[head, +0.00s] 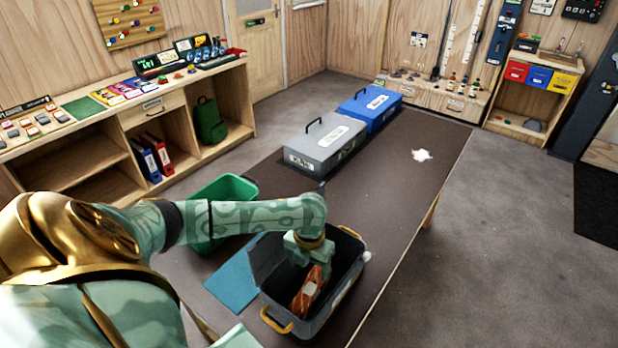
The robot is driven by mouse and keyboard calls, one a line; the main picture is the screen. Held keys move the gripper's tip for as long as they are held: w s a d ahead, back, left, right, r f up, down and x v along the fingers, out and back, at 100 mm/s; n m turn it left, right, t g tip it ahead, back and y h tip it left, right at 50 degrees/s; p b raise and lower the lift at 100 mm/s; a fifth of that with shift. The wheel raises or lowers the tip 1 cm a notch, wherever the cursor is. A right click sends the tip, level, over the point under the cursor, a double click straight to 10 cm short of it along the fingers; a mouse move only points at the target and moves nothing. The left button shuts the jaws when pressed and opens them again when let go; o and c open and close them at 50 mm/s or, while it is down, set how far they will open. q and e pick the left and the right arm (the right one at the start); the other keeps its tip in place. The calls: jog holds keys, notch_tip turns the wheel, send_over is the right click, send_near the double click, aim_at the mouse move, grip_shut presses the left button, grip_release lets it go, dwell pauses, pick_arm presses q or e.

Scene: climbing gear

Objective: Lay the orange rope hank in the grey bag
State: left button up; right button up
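The orange rope hank (306,296) with a pale band is inside the open grey bag (318,322), tilted, with its lower part near the bag's front wall. The bag has yellow handles and stands on the dark table. My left gripper (311,267) reaches down into the bag's opening, with its fingers at the hank's upper end. The fingers partly hide that end, and I cannot tell whether they grip it or stand apart from it. My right gripper is out of view.
A green bin (228,190) stands behind my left arm, and a blue flat sheet (232,279) lies left of the bag. Closed grey (325,148) and blue (371,108) boxes stand farther back. A white patch (421,155) lies on the mostly bare right side of the table.

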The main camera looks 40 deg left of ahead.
pick_arm(q)
notch_tip(320, 180, up, 16)
jog(key=p, duration=0.3)
jog(key=shift+r+p, duration=0.15)
jog(key=shift+p, duration=0.15)
dwell(0.5)
